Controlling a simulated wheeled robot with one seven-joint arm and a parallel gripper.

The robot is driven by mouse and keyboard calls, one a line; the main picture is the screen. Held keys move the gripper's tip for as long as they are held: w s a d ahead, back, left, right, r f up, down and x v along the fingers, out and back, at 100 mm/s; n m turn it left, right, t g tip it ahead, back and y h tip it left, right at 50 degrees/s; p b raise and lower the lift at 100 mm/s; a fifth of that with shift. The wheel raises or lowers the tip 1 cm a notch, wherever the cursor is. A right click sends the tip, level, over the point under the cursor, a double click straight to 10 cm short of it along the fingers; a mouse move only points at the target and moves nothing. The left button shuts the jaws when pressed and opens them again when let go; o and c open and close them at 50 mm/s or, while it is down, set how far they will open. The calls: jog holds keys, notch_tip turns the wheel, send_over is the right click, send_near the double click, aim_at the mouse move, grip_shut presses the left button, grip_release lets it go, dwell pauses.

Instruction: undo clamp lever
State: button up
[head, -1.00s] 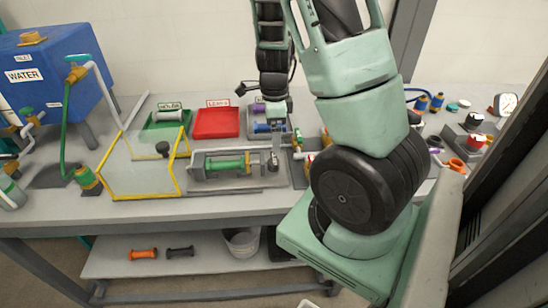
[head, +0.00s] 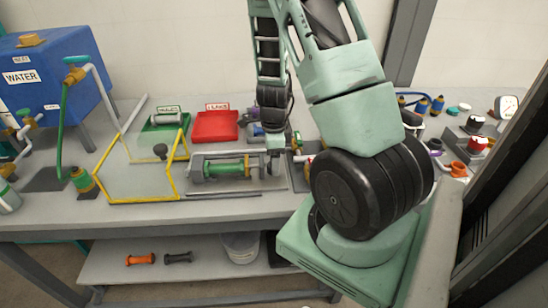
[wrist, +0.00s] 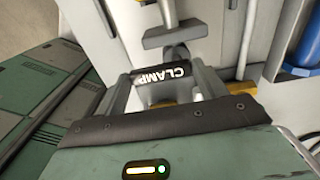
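In the wrist view the clamp lever (wrist: 163,72), a dark bar with a white CLAMP label turned upside down, lies between the two grey fingers of my gripper (wrist: 165,82). The fingers stand apart, one at each end of the bar. I cannot tell whether they press on it. In the head view my gripper (head: 275,150) is at the right end of the clamp fixture (head: 230,167), which holds a green cylindrical part. My gripper hides the lever there.
A yellow-framed clear panel (head: 140,165) with a dark knob stands left of the fixture. A red tray (head: 215,127) and a green tray (head: 165,122) sit behind. A blue water tank (head: 50,75) is at far left. Fittings crowd the bench at right.

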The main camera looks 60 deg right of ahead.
jog(key=shift+c, duration=1.2)
jog(key=n, duration=0.2)
jog(key=n+b, duration=0.1)
jog(key=shift+s+d+f+n, duration=0.1)
jog(key=shift+s+d+n, duration=0.15)
jog(key=shift+d+n, duration=0.15)
jog(key=n, duration=0.2)
jog(key=n+b, duration=0.1)
jog(key=n, duration=0.1)
jog(key=shift+s+d+n+b, duration=0.15)
jog(key=shift+d+n+b, duration=0.15)
jog(key=shift+d, duration=0.1)
jog(key=n, duration=0.2)
jog(key=d+n+b, duration=0.1)
jog(key=n, duration=0.2)
jog(key=shift+w+d+n+b, duration=0.2)
jog(key=shift+n+b, duration=0.1)
jog(key=shift+n, duration=0.8)
jog(key=shift+w+d+n+b, duration=0.1)
jog(key=shift+d+n+b, duration=0.15)
jog(key=shift+n, duration=0.85)
